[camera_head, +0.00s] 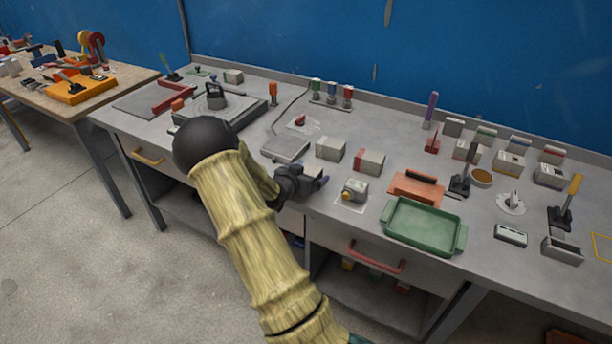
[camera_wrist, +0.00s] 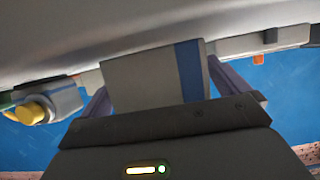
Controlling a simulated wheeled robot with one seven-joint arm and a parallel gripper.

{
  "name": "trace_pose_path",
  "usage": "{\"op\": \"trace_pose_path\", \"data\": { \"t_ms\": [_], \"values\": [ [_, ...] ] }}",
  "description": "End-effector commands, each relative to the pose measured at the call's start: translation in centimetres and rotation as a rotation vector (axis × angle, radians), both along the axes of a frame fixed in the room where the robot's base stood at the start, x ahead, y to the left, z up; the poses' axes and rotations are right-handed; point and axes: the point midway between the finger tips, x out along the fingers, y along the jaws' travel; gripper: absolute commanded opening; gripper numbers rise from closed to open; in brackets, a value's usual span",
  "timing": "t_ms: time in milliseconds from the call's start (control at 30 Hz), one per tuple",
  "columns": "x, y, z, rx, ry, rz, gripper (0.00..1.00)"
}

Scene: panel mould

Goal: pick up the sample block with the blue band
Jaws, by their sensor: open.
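The sample block with the blue band (camera_wrist: 150,82) is pale grey and shows close up in the wrist view, with the band near its right edge. It sits against the grey bench top (camera_wrist: 120,28), which fills the upper part of that view. My gripper (camera_wrist: 163,92) is open, with one finger on each side of the block; the gripper's body hides the block's near end. In the head view my gripper (camera_head: 316,181) is low over the front of the bench, and I cannot make out the blue band there.
Right of my gripper are a yellow-button box (camera_head: 353,191) and a green tray (camera_head: 422,226). Behind it stand a grey block (camera_head: 330,148) and a red-banded block (camera_head: 369,161). A flat grey plate (camera_head: 286,148) lies behind left. The bench's front edge runs just below my gripper.

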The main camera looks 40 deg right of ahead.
Motion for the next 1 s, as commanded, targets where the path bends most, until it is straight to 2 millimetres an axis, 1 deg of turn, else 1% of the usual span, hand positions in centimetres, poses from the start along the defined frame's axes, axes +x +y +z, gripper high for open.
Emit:
{"op": "trace_pose_path", "data": {
  "t_ms": [267,367,400,533,833,933,1000],
  "values": [
    [0.0,0.0,0.0,0.0,0.0,0.0,1.0],
    [0.0,0.0,0.0,0.0,0.0,0.0,0.82],
    [0.0,0.0,0.0,0.0,0.0,0.0,0.74],
    [0.0,0.0,0.0,0.0,0.0,0.0,0.49],
    [0.0,0.0,0.4,-0.002,-0.003,-0.001,0.49],
    [0.1,0.0,1.4,-0.002,-0.005,-0.001,0.49],
    [0.1,0.0,2.4,-0.002,-0.005,-0.001,0.49]
  ]
}}
